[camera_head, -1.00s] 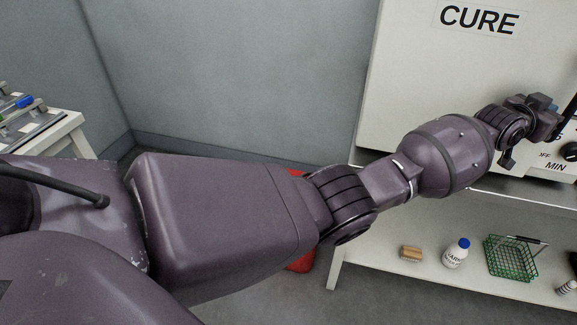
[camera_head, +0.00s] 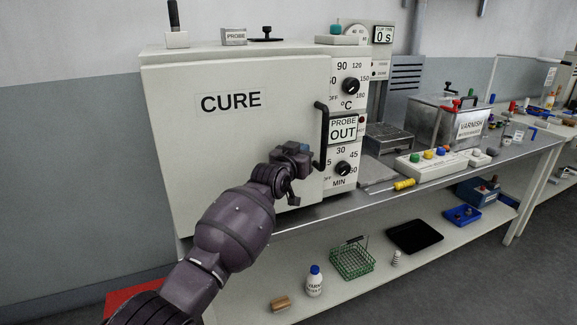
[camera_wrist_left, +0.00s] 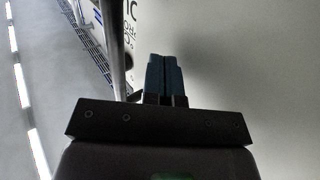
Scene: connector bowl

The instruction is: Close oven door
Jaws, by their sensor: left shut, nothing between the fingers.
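The oven is a cream box marked CURE, and its door (camera_head: 225,130) faces me and looks shut or nearly shut against the body. I cannot tell if a small gap is left. A black upright handle (camera_head: 321,135) is on the door's right side. My left gripper (camera_head: 303,149) is at the lower right of the door, just left of the handle. In the left wrist view its blue fingers (camera_wrist_left: 163,75) are together and empty, beside the handle bar (camera_wrist_left: 115,50) and close to the pale door surface. My right gripper is not in view.
The control panel (camera_head: 345,85) with dials and a PROBE OUT sign is right of the door. A button box (camera_head: 440,160), a yellow-handled tool (camera_head: 404,184) and a VARNISH tank (camera_head: 450,120) are on the bench. The lower shelf holds a bottle (camera_head: 314,282) and a green basket (camera_head: 352,258).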

